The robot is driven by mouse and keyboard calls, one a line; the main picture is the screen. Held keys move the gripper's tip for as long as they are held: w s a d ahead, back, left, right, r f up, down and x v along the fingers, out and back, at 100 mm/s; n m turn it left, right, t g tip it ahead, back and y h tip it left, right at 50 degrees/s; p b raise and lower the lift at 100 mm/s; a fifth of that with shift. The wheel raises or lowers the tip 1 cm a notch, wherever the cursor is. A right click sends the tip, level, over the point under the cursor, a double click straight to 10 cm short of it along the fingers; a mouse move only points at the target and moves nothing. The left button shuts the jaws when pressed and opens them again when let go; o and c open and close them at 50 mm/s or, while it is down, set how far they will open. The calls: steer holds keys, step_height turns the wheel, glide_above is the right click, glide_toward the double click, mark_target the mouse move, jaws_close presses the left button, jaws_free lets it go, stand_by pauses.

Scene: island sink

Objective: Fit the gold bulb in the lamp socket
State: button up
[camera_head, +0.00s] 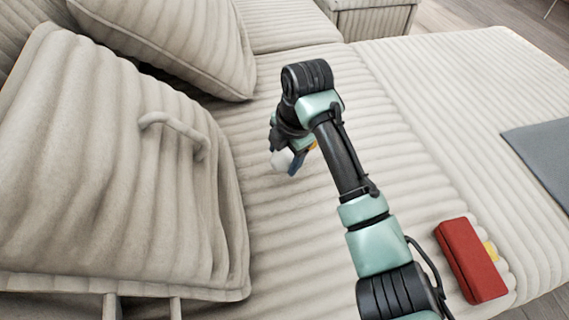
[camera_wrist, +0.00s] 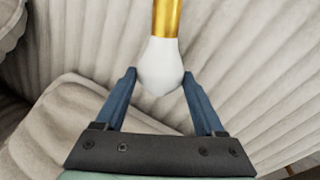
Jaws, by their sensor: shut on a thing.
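The bulb, with a white rounded glass and a gold base, is in the wrist view (camera_wrist: 158,64). Its gold part points away from my gripper toward the top edge, where it is cut off. My gripper (camera_wrist: 159,82) is shut on the white glass, with a blue finger at each side. In the head view the white glass (camera_head: 281,160) shows beside the blue fingers of my gripper (camera_head: 290,163), above the beige sofa seat. My own arm hides part of the gripper there. I cannot make out a lamp or a socket in either view.
The ribbed beige sofa (camera_head: 300,210) fills most of the head view. A loose cushion (camera_head: 175,40) is at the upper left and a large backrest (camera_head: 110,170) at left. A red box-like object (camera_head: 470,260), with something yellow beside it, and a grey cloth (camera_head: 545,150) lie at right.

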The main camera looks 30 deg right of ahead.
steer(key=shift+s+x, duration=0.25)
steer(key=shift+x, duration=0.8)
steer(key=shift+f, duration=0.15)
steer(key=shift+f, duration=0.15)
steer(key=o, duration=1.3)
steer(key=p+v, duration=0.5)
steer(key=v, duration=0.7)
steer(key=shift+r+p, duration=0.25)
steer(key=shift+p, duration=0.15)
steer(key=shift+w, duration=0.1)
